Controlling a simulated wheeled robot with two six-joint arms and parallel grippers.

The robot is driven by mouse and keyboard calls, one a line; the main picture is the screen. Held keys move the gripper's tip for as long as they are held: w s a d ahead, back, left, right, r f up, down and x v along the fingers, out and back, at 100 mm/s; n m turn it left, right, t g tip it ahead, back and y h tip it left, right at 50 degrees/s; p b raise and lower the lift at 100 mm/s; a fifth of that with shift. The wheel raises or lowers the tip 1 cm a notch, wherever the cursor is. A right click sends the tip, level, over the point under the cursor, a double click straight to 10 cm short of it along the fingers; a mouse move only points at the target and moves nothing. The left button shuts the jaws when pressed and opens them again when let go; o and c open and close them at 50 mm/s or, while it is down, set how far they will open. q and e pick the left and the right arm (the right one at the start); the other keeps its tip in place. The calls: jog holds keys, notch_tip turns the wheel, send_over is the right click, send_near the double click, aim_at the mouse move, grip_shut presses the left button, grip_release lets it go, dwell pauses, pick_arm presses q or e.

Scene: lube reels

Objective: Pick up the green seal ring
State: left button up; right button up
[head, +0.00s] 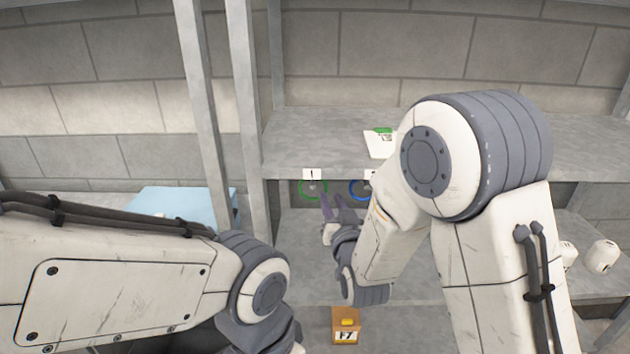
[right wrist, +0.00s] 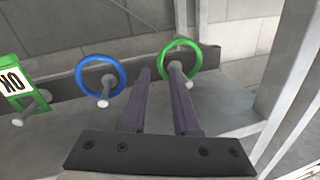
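The green seal ring (head: 302,189) hangs on a peg under the shelf in the head view, below a small white tag. It also shows in the right wrist view (right wrist: 182,41), around a pale-ended peg (right wrist: 178,66). My right gripper (head: 332,206) is just below and right of the ring in the head view. In the right wrist view its two fingers (right wrist: 160,73) are apart with nothing between them. The right finger's tip overlaps the ring's lower left in the picture; I cannot tell whether they touch. My left gripper is out of view.
A blue ring (right wrist: 80,74) hangs on a peg left of the green one in the right wrist view. Further left hangs a green-framed tag (right wrist: 12,72). Grey posts (head: 243,95) stand beside the shelf (head: 320,140). A yellow-brown box (head: 346,338) is below.

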aim_at(327, 189)
jog(key=w+p, duration=0.2)
jog(key=w, duration=0.1)
jog(key=w+a, duration=0.1)
jog(key=w, duration=0.1)
jog(key=shift+r+p, duration=0.2)
jog(key=shift+p, duration=0.2)
jog(key=shift+w+f, duration=0.1)
jog(key=shift+w, duration=0.3)
grip_shut()
